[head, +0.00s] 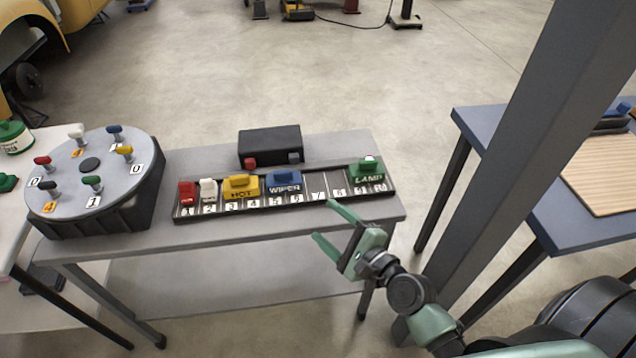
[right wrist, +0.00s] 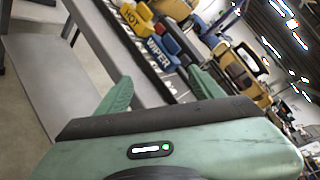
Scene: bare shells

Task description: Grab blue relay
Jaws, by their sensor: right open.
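The blue relay (head: 284,182), marked WIPER, sits in the black numbered rail (head: 322,196) on the grey table, around slots 5 and 6. In the right wrist view the blue relay (right wrist: 160,52) shows beyond the fingers, near the yellow HOT relay. My right gripper (head: 325,221) is open and empty, at the table's front edge, in front of and to the right of the blue relay and apart from it. My left gripper is not in view.
Red (head: 187,193), white (head: 208,190) and yellow (head: 241,186) relays stand left of the blue one; a green LAMP relay (head: 366,172) stands right. A black box (head: 269,146) is behind. A round dial stand (head: 90,190) is left. A grey post (head: 520,130) rises right.

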